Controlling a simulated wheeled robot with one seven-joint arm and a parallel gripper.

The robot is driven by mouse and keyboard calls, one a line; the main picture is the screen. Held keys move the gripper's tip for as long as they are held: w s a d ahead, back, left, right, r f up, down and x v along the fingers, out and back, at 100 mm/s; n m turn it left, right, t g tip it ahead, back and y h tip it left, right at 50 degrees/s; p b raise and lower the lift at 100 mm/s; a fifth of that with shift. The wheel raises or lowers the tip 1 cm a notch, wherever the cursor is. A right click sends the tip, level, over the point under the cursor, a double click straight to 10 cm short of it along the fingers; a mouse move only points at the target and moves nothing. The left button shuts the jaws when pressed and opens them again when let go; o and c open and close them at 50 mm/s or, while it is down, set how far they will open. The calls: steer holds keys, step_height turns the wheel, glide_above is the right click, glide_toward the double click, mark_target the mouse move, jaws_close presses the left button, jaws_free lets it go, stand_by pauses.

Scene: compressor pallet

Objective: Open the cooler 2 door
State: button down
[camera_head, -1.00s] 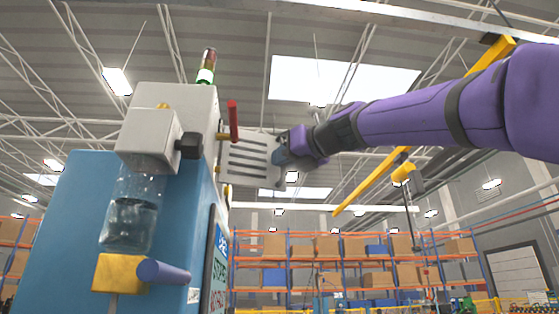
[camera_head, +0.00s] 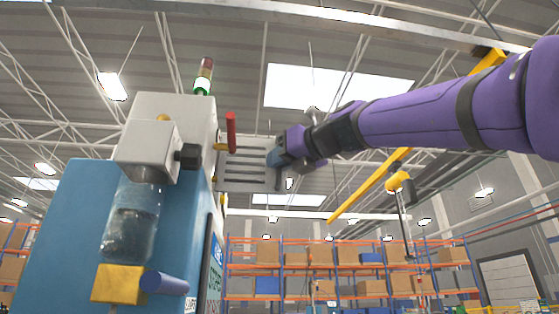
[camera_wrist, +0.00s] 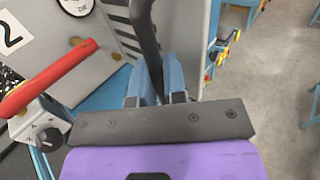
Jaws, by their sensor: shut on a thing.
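The cooler 2 door is a light grey panel with dark slots (camera_head: 243,172), standing out to the right from the pale housing of the blue machine. In the wrist view, the slotted panel (camera_wrist: 118,28) is at the top, with a dark upright bar handle (camera_wrist: 145,40) in front of it. My gripper (camera_head: 276,157) is at the panel's right edge. Its blue fingers (camera_wrist: 153,82) are shut around the lower part of the bar handle. The exact contact is partly hidden by my wrist.
A red lever (camera_head: 231,131) projects beside the panel; it also shows at the left of the wrist view (camera_wrist: 48,78), near a plate marked 2 (camera_wrist: 12,32). A clear bowl (camera_head: 132,220) hangs on the machine. Open floor (camera_wrist: 275,95) lies to the right.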

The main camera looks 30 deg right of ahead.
steer(key=c, duration=1.2)
jaws_free()
steer(key=shift+a, duration=0.1)
steer(key=v, duration=1)
steer(key=shift+s, duration=0.4)
